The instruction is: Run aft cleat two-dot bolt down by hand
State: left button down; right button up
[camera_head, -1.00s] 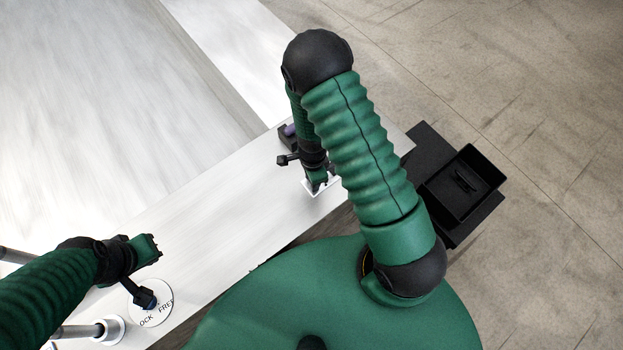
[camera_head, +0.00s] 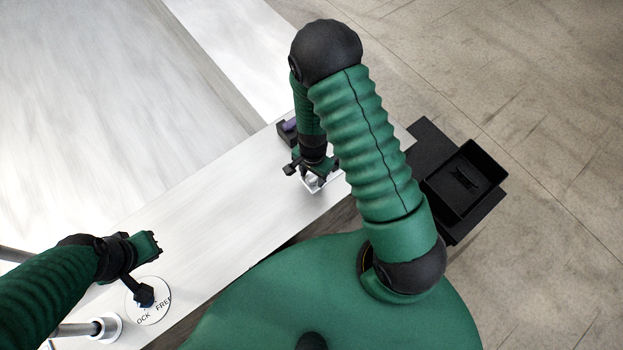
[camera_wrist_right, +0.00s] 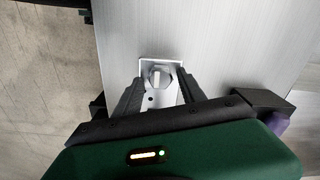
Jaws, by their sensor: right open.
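In the right wrist view a pale bolt head (camera_wrist_right: 158,78) with a lighter bar across its face sits on a small white plate (camera_wrist_right: 146,66) on the metal deck. A small dark dot shows on the plate below the head; I cannot make out a second. My right gripper (camera_wrist_right: 160,88) is open, one dark finger on each side of the plate, with the bolt head near the fingertips. I cannot tell whether the fingers touch it. In the head view my right gripper (camera_head: 318,172) stands over the plate (camera_head: 312,187). My left gripper (camera_head: 158,243) is beside a round lettered disc; its jaws are unclear.
The lettered disc (camera_head: 150,314) and a metal post (camera_head: 107,327) are at the lower left. A dark block with a purple part (camera_head: 288,126) stands beyond the right gripper. A black tray (camera_head: 487,159) with small dark items is at the right. The deck's middle is clear.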

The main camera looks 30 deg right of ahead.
jog(key=n, duration=0.3)
jog(key=shift+a, duration=0.1)
jog(key=n, duration=0.3)
jog(key=shift+b, duration=0.35)
jog(key=n, duration=0.3)
jog(key=shift+s+n, duration=0.1)
jog(key=shift+n, duration=0.3)
jog(key=n, duration=0.4)
jog(key=shift+r+n, duration=0.2)
jog(key=shift+n, duration=0.1)
jog(key=n, duration=0.4)
jog(key=n+p, duration=0.1)
jog(key=n, duration=0.3)
jog(key=shift+r, duration=0.1)
jog(key=n, duration=0.2)
jog(key=shift+n+p, duration=0.4)
jog(key=shift+w+f+n, duration=0.2)
jog(key=shift+n, duration=0.4)
jog(key=shift+f, duration=0.1)
